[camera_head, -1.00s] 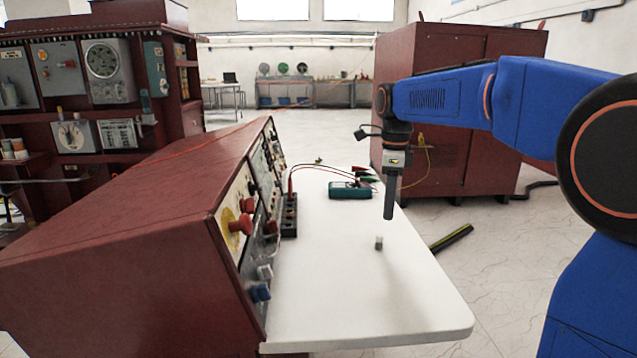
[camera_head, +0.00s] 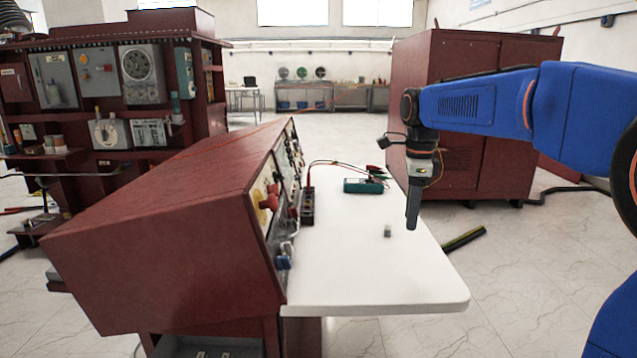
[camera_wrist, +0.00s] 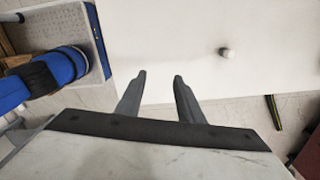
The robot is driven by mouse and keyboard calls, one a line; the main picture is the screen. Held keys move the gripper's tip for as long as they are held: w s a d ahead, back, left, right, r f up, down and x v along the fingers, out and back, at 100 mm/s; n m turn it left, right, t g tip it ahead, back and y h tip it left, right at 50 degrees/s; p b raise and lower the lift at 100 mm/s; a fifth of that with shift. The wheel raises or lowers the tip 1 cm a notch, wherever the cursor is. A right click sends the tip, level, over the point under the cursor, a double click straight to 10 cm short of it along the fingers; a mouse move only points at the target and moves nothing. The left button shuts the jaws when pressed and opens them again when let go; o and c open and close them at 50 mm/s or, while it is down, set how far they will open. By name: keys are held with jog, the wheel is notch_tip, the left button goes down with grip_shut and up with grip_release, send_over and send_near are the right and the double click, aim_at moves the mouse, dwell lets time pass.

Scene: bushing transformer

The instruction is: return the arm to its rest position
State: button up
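My blue arm (camera_head: 470,105) reaches in from the right in the head view. My gripper (camera_head: 412,215) points down above the right side of the white tabletop (camera_head: 370,280). In the wrist view my gripper (camera_wrist: 160,80) shows two dark fingers apart with nothing between them. A small grey cylinder (camera_head: 387,231) stands on the tabletop, a little left of and below the gripper in the head view. It also shows in the wrist view (camera_wrist: 227,53), beyond the fingers and apart from them.
A dark red control console (camera_head: 180,220) stands along the table's left side. A teal multimeter (camera_head: 363,186) with leads lies at the table's back. A red cabinet (camera_head: 480,60) stands behind the arm. A black and yellow bar (camera_head: 464,239) lies right of the table.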

jog(key=s+d+f+n+t, duration=0.1)
jog(key=s+d+f+n, duration=0.1)
jog(key=s+n, duration=0.45)
jog(key=s+d+f+n+t, duration=0.1)
jog(key=s+d+n, duration=0.15)
jog(key=s, duration=0.75)
jog(key=s+d+f+n+t, duration=0.1)
jog(key=s+f+n+t, duration=0.1)
jog(key=s+f+n, duration=0.9)
jog(key=s, duration=0.4)
jog(key=shift+s+d+f+n+t, duration=0.15)
jog(key=shift+d+f+n+t, duration=0.05)
jog(key=shift+d+n+t, duration=0.15)
